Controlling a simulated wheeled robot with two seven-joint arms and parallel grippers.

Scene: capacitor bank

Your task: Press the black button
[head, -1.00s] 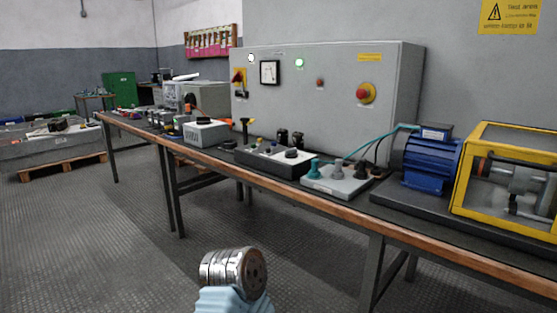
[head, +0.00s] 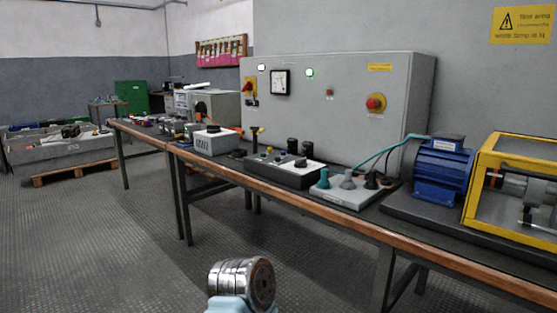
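I cannot tell for sure which part is the black button. A low box with a dark body and a light top (head: 284,168) stands on the long bench and carries small knobs. A round black knob (head: 300,162) sits on its top, and two taller black cylinders (head: 307,147) stand at its back. A grey-white plate (head: 343,192) to the right holds a teal, a grey and a black post (head: 371,179). Neither gripper shows. A metal joint with a light blue part, mine, shows at the bottom, well short of the bench.
A blue motor (head: 442,172) and a yellow-framed guard (head: 515,185) fill the right. The bench's wooden edge (head: 330,215) faces open floor (head: 130,250).

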